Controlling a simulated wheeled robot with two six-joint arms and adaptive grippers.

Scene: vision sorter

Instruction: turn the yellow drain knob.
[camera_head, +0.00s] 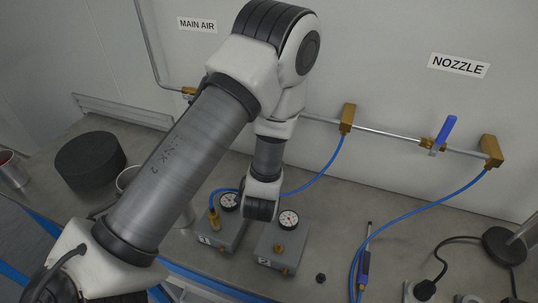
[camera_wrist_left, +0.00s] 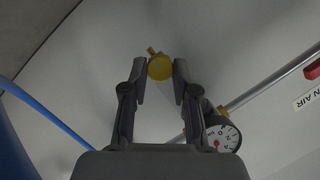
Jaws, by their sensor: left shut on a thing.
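The yellow drain knob (camera_wrist_left: 160,67) shows in the left wrist view, between the tips of my left gripper (camera_wrist_left: 160,75). The gripper is shut on it, one finger on each side. A small brass piece sticks out beyond the knob. A round white gauge (camera_wrist_left: 222,137) with a red needle hub sits to the right of the fingers, on the same air line. In the head view my left arm covers the knob and its own gripper. My right gripper is in neither view.
Below my arm stand two grey boxes numbered 1 (camera_head: 221,237) and 2 (camera_head: 281,250) with gauges. Blue hoses run to a wall pipe with a blue-handled valve (camera_head: 445,131). A black cylinder (camera_head: 90,160) stands left; a blue tool (camera_head: 364,262) lies right.

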